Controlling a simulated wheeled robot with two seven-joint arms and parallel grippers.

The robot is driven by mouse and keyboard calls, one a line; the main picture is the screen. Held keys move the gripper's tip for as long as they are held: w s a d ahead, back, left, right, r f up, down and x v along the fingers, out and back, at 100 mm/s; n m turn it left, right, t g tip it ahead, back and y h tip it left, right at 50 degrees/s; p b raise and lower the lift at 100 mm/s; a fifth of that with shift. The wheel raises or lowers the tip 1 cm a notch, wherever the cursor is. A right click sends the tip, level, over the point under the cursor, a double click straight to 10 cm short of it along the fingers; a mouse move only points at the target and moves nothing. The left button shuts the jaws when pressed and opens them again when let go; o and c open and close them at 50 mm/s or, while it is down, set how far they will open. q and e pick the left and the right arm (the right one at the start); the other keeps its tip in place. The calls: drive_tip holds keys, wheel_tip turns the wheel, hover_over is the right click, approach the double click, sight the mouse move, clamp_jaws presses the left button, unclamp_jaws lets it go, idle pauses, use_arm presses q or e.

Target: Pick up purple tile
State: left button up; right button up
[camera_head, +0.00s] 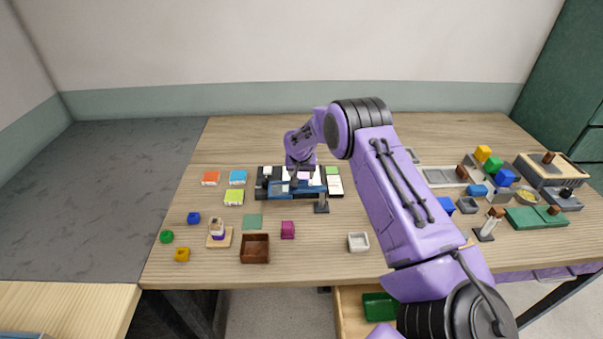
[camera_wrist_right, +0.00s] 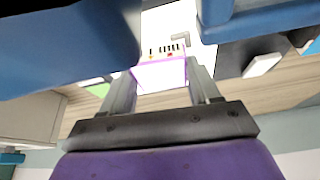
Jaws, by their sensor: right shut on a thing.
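The purple tile (camera_wrist_right: 160,76), pale with a purple edge, sits between the two grey fingers of my right gripper (camera_wrist_right: 162,88) in the right wrist view. The gripper is shut on it. In the head view the tile shows as a small lilac patch (camera_head: 303,175) under my right gripper (camera_head: 301,168), over the black tray (camera_head: 262,192) with white and blue parts. Whether the tile is clear of the tray is hard to tell. My left gripper is not in view.
Several coloured blocks and containers crowd the right side.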

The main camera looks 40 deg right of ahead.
drive_tip(key=shift+w+r, duration=0.1)
drive_tip(key=shift+r, duration=0.15)
wheel_tip(320, 180, up, 2)
drive_tip(key=b, duration=0.2)
drive_tip(key=shift+w+r+b, duration=0.1)
drive_tip(key=shift+r+b, duration=0.05)
drive_tip(key=shift+b, duration=0.2)
drive_tip(key=s+a+r+b, duration=0.3)
drive_tip(key=s+a+r, duration=0.1)
drive_tip(key=s+r, duration=0.6)
drive_tip(key=s, duration=0.3)
drive_tip(key=shift+s+r, duration=0.15)
drive_tip(key=shift+s, duration=0.25)
drive_tip(key=shift+w, duration=0.1)
